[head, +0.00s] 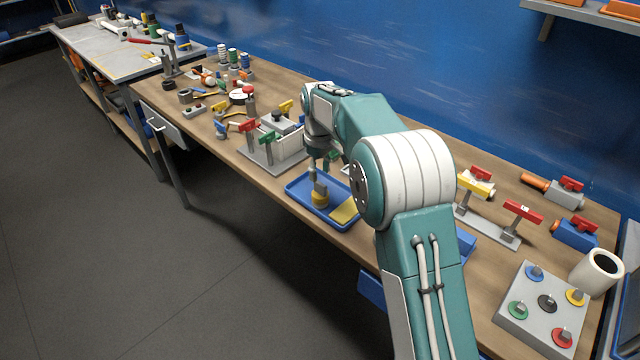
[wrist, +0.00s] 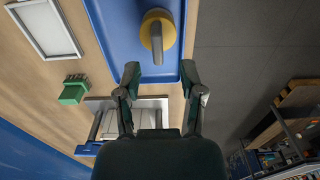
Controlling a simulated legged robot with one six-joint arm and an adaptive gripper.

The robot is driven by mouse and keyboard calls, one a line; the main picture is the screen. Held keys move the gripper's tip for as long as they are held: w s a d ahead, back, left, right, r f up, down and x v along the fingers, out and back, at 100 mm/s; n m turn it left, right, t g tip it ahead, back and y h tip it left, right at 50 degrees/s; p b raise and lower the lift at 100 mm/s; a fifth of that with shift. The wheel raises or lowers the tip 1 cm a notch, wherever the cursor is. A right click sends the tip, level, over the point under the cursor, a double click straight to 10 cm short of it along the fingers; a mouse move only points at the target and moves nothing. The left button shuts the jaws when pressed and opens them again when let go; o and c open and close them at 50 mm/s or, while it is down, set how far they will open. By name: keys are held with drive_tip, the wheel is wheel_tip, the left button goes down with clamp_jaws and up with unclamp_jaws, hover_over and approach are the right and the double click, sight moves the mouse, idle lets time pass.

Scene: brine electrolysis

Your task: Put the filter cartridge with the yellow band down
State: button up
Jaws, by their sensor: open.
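In the wrist view the cartridge (wrist: 157,28) appears as a round yellow shape with a grey part, on the tray (wrist: 117,30). My gripper (wrist: 160,74) is open, with its two fingers spread apart. The cartridge shows just past the fingertips, and nothing is visible between them. In the head view my gripper (head: 321,167) is over the tray, close above the cartridge, partly hidden by my arm.
A yellow pad (head: 345,211) lies in the tray's right part. A grey fixture with red and green handles (head: 268,149) stands left of the tray. A green clip (wrist: 74,89) and a white framed plate (wrist: 46,28) lie nearby. The tray sits near the bench's front edge.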

sight(319, 184)
wheel_tip(319, 184, up, 5)
drive_tip(key=shift+a, duration=0.1)
drive_tip(key=s+d+r+m+t, duration=0.2)
drive_tip(key=s+d+r, duration=0.35)
drive_tip(key=s, duration=0.35)
drive_tip(key=s+d+r+m+t, duration=0.1)
drive_tip(key=s+d+r+m, duration=0.25)
drive_tip(key=s+r, duration=0.45)
drive_tip(key=s+d+f+m+t, duration=0.1)
drive_tip(key=s+d+f, duration=0.1)
drive_tip(key=s, duration=0.8)
drive_tip(key=s+d+f+m+t, duration=0.1)
drive_tip(key=s+f, duration=0.3)
drive_tip(key=s, duration=0.6)
drive_tip(key=shift+d+f+m+t, duration=0.3)
drive_tip(key=shift+d+f+m, duration=0.1)
drive_tip(key=shift+d+m, duration=0.4)
